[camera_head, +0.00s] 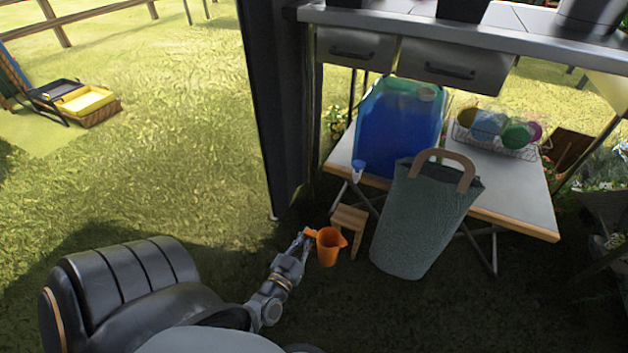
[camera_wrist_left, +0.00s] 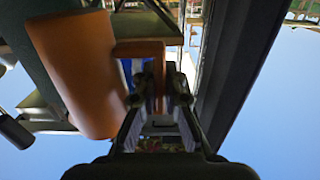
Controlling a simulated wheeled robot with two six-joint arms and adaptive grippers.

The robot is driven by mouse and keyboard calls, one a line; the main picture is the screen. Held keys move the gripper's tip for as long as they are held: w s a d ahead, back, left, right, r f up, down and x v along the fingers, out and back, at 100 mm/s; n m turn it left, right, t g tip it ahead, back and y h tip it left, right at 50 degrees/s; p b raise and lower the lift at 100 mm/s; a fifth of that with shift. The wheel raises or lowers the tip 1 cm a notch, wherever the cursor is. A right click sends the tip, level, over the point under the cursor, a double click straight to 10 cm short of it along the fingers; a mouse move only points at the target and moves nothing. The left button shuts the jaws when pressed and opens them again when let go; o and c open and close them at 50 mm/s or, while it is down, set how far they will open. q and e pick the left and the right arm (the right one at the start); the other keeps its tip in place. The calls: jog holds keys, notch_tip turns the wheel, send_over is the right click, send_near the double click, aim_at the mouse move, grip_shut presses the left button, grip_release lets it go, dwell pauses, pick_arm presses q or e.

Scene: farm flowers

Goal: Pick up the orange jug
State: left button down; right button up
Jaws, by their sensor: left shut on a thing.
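The orange jug (camera_head: 328,248) is in the head view, held upright in front of a small wooden stool. My left gripper (camera_head: 309,236) is shut on the jug's handle, on the jug's left side. In the left wrist view the jug's body (camera_wrist_left: 78,72) fills the left part, and its handle reaches between the fingers of my left gripper (camera_wrist_left: 160,85). The wrist picture appears upside down. My right gripper is not in view.
The wooden stool (camera_head: 347,220) stands just behind the jug. A tall green bag (camera_head: 420,225) with tan handles is close on the right. A dark post (camera_head: 272,110) rises behind. Open grass lies left.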

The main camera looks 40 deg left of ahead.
pick_arm(q)
jog(key=p+v, duration=0.1)
jog(key=v, duration=1)
jog(key=shift+s, duration=0.3)
jog(key=shift+d, duration=0.15)
